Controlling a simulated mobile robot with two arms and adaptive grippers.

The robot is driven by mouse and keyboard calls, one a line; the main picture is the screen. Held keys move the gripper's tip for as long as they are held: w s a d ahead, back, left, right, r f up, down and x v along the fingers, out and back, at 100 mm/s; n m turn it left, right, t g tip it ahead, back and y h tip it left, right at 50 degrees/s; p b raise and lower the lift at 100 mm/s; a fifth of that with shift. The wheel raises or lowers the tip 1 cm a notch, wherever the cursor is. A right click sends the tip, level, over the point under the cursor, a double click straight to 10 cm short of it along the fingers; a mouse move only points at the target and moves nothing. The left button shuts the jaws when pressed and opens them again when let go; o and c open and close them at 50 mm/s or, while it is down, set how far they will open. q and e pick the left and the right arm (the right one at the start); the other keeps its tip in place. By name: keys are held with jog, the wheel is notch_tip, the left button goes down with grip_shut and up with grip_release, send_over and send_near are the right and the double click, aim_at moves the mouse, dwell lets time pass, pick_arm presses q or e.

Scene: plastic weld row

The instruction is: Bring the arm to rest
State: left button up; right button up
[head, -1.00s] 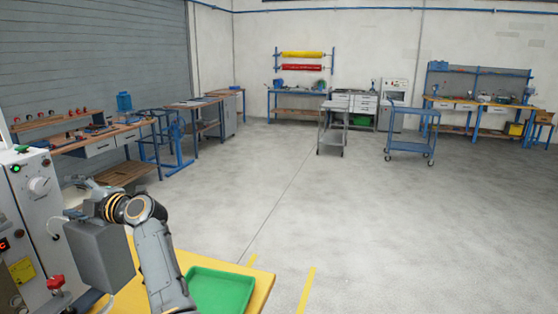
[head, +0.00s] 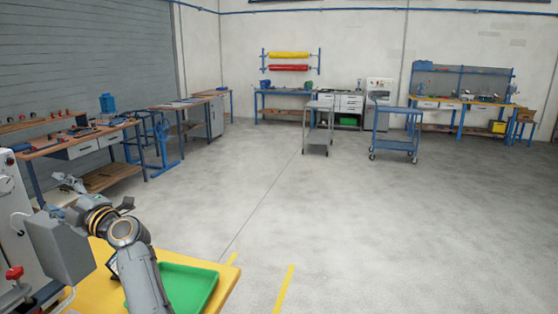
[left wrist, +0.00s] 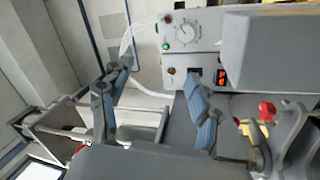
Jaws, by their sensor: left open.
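My left arm comes in at the lower left of the head view, bent, with its left gripper (head: 66,186) above the left side of a yellow-topped table (head: 222,292). In the left wrist view the two blue-grey fingers of this gripper (left wrist: 158,72) are spread wide apart with nothing between them. Beyond them is a grey machine (left wrist: 205,32) with a dial, a green light and a red display. The machine also shows at the left edge of the head view (head: 12,215), partly cut off. My right gripper is not in view.
A green tray (head: 190,284) lies on the yellow table, beside my forearm. A red knob (head: 14,272) is at the machine's front. Workbenches (head: 90,140) line the left wall, and a blue cart (head: 394,144) and a grey cart (head: 318,128) stand further back. The middle floor is clear.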

pick_arm(q)
jog(key=d+f+m+t+h, duration=0.4)
jog(key=d+m+t+h, duration=0.85)
jog(key=m, duration=0.55)
jog(key=s+d+f+m+g+h, duration=0.2)
jog(key=s+d+f+m+h, duration=0.25)
jog(key=d+f, duration=0.4)
jog(key=s+d+f+m+g+h, duration=0.35)
jog(key=d+f+m, duration=0.2)
jog(key=f, duration=0.55)
jog(key=s+d+f+m+g, duration=0.1)
jog(key=s+f+g, duration=0.2)
jog(key=s+f, duration=0.3)
jog(key=s+d+f+g, duration=0.2)
jog(key=s+f, duration=0.3)
jog(key=s, duration=0.2)
jog(key=s+a+f+g+y, duration=0.1)
jog(key=s+f+g, duration=0.15)
jog(key=s, duration=0.65)
jog(key=s+f+g, duration=0.2)
jog(key=s+g, duration=0.2)
jog(key=s, duration=0.4)
notch_tip(320, 180, down, 27)
jog(key=s, duration=0.1)
jog(key=s+a+f+g, duration=0.2)
jog(key=s+a+f, duration=0.1)
jog(key=s+f, duration=1.2)
jog(key=shift+s+f, duration=0.3)
jog(key=shift+s, duration=0.55)
